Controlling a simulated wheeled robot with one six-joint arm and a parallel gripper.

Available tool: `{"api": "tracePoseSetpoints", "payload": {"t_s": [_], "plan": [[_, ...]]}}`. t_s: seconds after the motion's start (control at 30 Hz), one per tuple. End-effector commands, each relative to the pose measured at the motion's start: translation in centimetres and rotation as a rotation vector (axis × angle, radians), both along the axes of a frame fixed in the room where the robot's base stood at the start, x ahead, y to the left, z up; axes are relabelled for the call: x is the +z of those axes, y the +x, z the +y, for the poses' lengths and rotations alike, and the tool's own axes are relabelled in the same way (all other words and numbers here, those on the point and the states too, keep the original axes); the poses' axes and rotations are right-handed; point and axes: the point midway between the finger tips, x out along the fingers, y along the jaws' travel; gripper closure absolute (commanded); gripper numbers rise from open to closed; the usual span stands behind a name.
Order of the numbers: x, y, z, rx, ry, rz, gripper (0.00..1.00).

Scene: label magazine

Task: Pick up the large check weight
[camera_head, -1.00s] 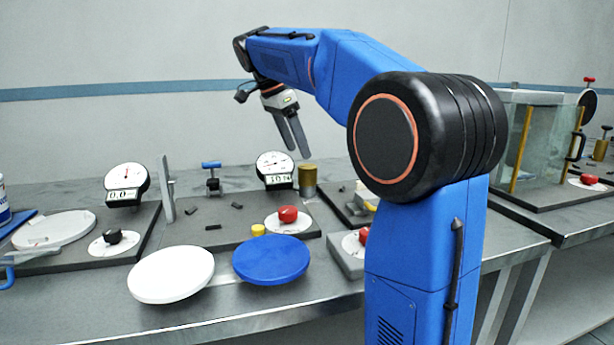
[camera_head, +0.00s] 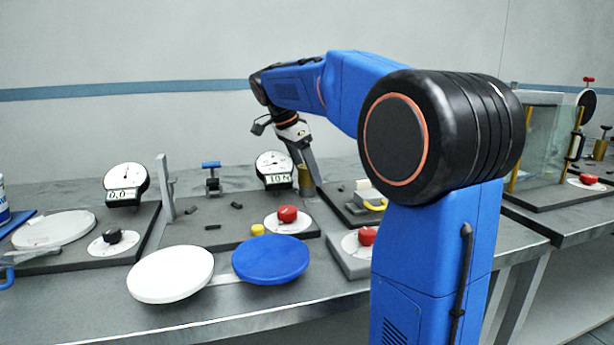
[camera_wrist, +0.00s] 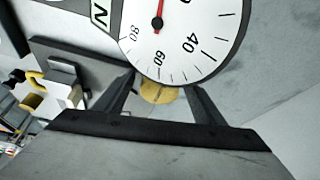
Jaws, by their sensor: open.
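The large check weight is a brass-coloured cylinder (camera_head: 304,181), upright beside the right-hand dial gauge in the head view. My gripper (camera_head: 316,180) reaches down at it, and its fingers cover part of the weight. In the wrist view, a gold part of the weight (camera_wrist: 159,94) shows between the two fingers of my open gripper (camera_wrist: 160,84). The fingers stand apart on either side of it. I cannot tell whether either finger touches it. Its lower part is hidden in the wrist view.
A dial gauge (camera_head: 273,166) stands close on the left of the weight; its face (camera_wrist: 185,35) fills the top of the wrist view. A red knob (camera_head: 287,214), a small yellow cylinder (camera_head: 258,230), a blue disc (camera_head: 270,260) and a white disc (camera_head: 170,274) are nearer the front.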

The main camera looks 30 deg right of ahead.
Motion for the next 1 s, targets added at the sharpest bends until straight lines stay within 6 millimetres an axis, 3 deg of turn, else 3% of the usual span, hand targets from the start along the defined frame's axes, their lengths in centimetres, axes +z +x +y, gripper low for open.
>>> {"api": "tracePoseSetpoints", "payload": {"t_s": [0.07, 0.1, 0.3, 0.37, 0.73, 1.0], "plan": [[0.0, 0.0, 0.0, 0.000, 0.000, 0.000, 0.37], [0.0, 0.0, 0.0, 0.000, 0.000, 0.000, 0.42], [0.1, 0.0, 0.0, 0.000, 0.000, 0.000, 0.89], [0.1, 0.0, 0.0, 0.000, 0.000, 0.000, 1.00], [0.6, 0.0, 0.0, 0.000, -0.001, -0.002, 1.00], [4.0, 0.1, 0.0, 0.000, -0.001, -0.005, 1.00]]}}
